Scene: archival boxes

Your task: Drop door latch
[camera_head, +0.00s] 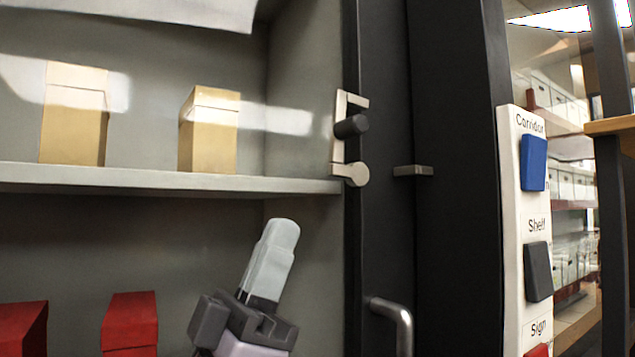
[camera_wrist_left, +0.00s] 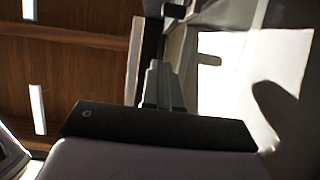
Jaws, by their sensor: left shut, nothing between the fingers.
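The door latch (camera_head: 340,150) is a pale metal bar with a dark round knob (camera_head: 351,126) and a round pivot plate at its lower end. It stands upright at the right edge of the open-fronted shelf unit, beside the dark door frame. A small metal catch (camera_head: 413,170) sticks out from the dark panel right of it, apart from the bar. My left gripper (camera_head: 283,232) is below and left of the latch, pointing up, shut and empty, touching nothing I can see. Its shut fingers also show in the left wrist view (camera_wrist_left: 160,85). My right gripper is not in view.
A grey shelf (camera_head: 150,180) with two tan boxes (camera_head: 75,115) is above left of the gripper; red boxes (camera_head: 130,320) stand below. A metal door handle (camera_head: 400,325) juts out at the bottom. A label panel (camera_head: 512,220) with blue and dark blocks is on the right.

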